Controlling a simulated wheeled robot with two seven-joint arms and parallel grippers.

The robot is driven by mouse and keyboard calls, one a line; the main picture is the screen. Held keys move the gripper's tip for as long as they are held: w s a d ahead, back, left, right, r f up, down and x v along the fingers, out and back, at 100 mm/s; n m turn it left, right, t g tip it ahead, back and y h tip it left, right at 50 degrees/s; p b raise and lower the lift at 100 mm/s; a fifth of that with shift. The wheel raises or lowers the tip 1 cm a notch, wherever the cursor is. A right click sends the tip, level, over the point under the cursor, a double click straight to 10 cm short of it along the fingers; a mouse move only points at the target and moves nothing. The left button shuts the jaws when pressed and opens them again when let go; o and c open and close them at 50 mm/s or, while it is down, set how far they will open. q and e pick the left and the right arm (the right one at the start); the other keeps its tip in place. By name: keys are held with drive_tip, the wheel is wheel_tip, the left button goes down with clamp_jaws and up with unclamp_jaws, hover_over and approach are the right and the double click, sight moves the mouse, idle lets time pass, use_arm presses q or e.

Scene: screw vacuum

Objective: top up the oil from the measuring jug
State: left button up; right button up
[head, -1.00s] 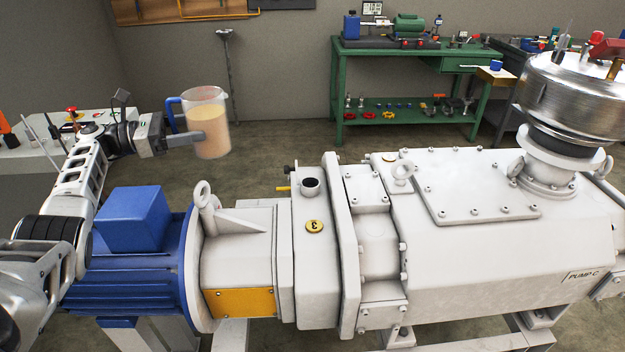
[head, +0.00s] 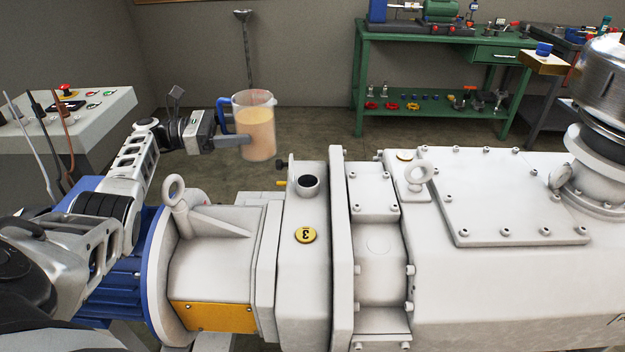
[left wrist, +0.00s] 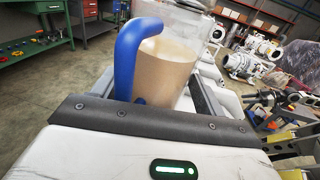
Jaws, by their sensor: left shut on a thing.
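A clear measuring jug (head: 258,132) with a blue handle holds tan oil to well up its side. My left gripper (head: 240,141) is shut on the jug and holds it upright in the air, behind and left of the pump's oil opening. In the left wrist view the jug (left wrist: 167,72) sits between the fingers, its blue handle toward the camera. The white pump has a round open filler port (head: 308,185) on its end housing, with a dark inside. My right gripper is not in view.
The blue motor (head: 110,270) lies under my left arm. A green workbench (head: 440,50) stands behind. A control desk (head: 90,110) is at left.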

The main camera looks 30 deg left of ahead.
sight(273, 131)
use_arm(q)
drive_tip(key=shift+s+r, duration=0.1)
drive_tip(key=shift+r, duration=0.1)
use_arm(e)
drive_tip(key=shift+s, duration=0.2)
use_arm(q)
drive_tip(key=shift+r+p, duration=0.35)
drive_tip(key=shift+p, duration=0.3)
drive_tip(key=shift+d+r+m+g+y+p, duration=0.25)
drive_tip(key=shift+r+g+y+p, duration=0.3)
drive_tip(key=shift+p, duration=0.55)
drive_tip(key=shift+d+f+m+g+y+p, duration=0.25)
drive_tip(key=shift+f+m+g+y+p, duration=0.15)
drive_tip(key=shift+y, duration=0.35)
drive_tip(key=shift+d, duration=0.1)
drive_tip(key=shift+w+d+r+g+y+p, duration=0.25)
drive_tip(key=shift+y+p, duration=0.25)
drive_tip(key=shift+p, duration=0.2)
drive_tip(key=shift+w+d+r+m+g+y+p, duration=0.1)
drive_tip(key=shift+d+m+g+y+p, duration=0.3)
drive_tip(key=shift+y, duration=0.2)
drive_tip(key=shift+d, duration=0.15)
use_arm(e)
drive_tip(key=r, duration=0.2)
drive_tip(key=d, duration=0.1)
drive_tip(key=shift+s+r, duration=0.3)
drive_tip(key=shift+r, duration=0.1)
